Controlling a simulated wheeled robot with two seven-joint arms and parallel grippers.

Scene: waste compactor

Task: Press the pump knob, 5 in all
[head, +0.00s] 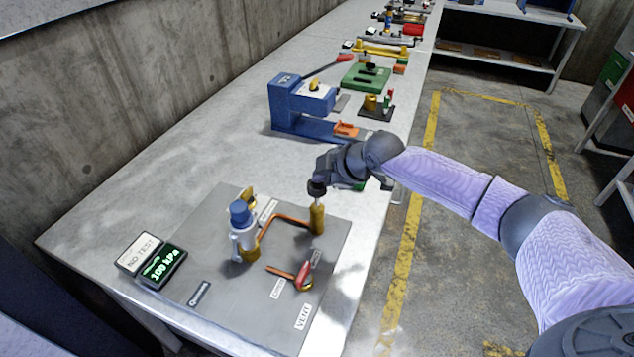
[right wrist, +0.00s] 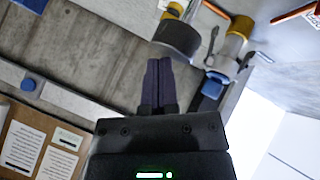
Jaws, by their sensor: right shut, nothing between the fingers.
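The pump is an upright brass cylinder (head: 317,219) at the back right of the grey panel, with a dark round pump knob (head: 317,188) on a thin rod above it. In the right wrist view the dark knob (right wrist: 177,40) shows large just beyond the fingertips. My right gripper (head: 323,172) is right at the knob, at its upper side in the head view. Its fingers (right wrist: 160,65) are shut with nothing between them. I cannot tell whether they touch the knob. A display (head: 162,267) reads 100 kPa. My left gripper is not in view.
A blue press (head: 300,105) and other fixtures stand farther along the bench.

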